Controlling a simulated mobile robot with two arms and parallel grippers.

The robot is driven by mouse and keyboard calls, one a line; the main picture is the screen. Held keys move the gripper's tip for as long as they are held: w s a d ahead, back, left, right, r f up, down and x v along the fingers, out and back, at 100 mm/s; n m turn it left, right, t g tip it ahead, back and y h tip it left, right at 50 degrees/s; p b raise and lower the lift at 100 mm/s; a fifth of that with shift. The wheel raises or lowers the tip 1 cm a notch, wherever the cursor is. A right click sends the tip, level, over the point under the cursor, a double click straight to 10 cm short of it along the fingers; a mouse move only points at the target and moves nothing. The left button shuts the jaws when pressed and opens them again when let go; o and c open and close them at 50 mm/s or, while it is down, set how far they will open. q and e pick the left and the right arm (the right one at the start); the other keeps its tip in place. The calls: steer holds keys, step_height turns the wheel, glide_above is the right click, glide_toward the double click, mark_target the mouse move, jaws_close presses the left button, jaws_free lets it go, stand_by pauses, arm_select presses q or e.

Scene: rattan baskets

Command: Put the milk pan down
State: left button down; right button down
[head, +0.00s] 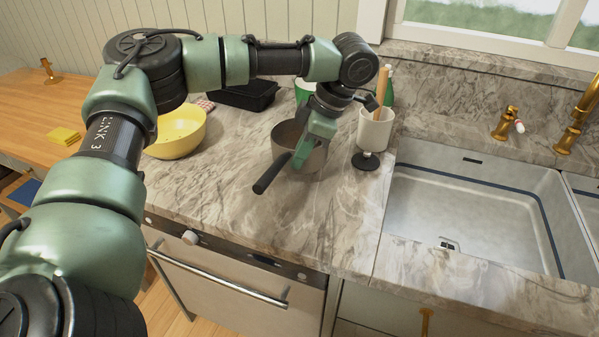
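The milk pan (284,140) is a grey metal pan with a black handle (271,174) that points toward the front left. It is upright at the middle of the marble counter, behind the front edge. I cannot tell whether its base touches the counter. My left gripper (301,157) reaches down over the pan and is shut on it where the handle meets the body. The gripper hides part of the pan's rim and inside. My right gripper is not in view.
The marble counter (225,195) is clear in front and to the left of the pan. A yellow bowl (178,137) stands left, a black tray (243,97) behind. A white utensil crock (375,132) and a small black-based object (366,161) stand close right, before the sink (470,205).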

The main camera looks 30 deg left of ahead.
mark_target(300, 172)
arm_select(q)
steer(key=shift+f, duration=2.35)
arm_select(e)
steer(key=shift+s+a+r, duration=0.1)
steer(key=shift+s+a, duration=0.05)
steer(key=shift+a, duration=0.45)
arm_select(q)
steer(key=c, duration=2.1)
jaws_free()
steer(key=o, duration=0.5)
steer(key=shift+c, duration=0.2)
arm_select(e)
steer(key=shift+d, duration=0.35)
arm_select(q)
steer(key=v, duration=1.2)
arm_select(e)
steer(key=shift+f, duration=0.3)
